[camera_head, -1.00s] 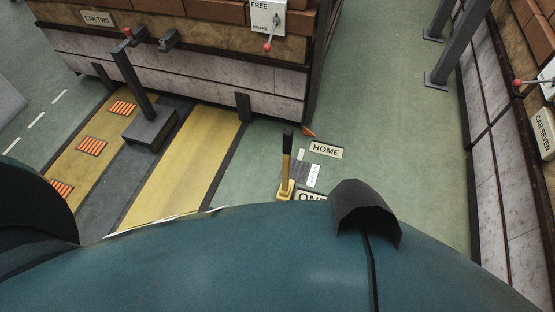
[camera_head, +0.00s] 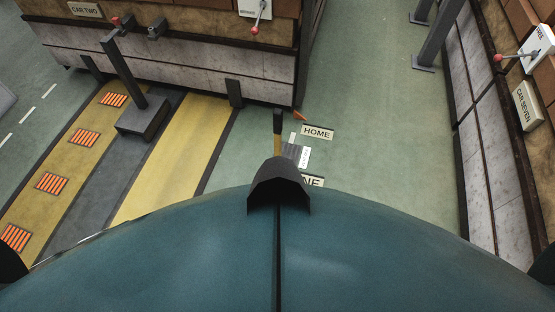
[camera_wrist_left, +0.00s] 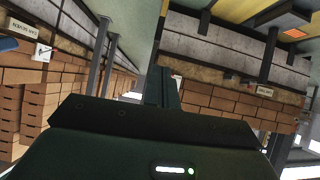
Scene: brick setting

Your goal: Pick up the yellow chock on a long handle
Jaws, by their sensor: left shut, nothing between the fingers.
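The yellow chock's long handle (camera_head: 278,146) stands upright on the green floor in the head view, straight ahead, with a black grip at its top. Its lower part and the chock's base are hidden behind my own body. My left gripper (camera_wrist_left: 161,84) shows in the left wrist view, shut and empty, with the picture tilted and brick-loaded cars behind it. The chock does not show clearly in that view, so their distance cannot be told. My right gripper is in neither view.
A HOME plate (camera_head: 317,132) and a partly hidden plate (camera_head: 314,181) lie beside the handle. A brick-loaded car (camera_head: 190,61) stands behind, another (camera_head: 500,130) at right. A grey post on a block (camera_head: 143,116) stands left. Green floor (camera_head: 385,150) at right is clear.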

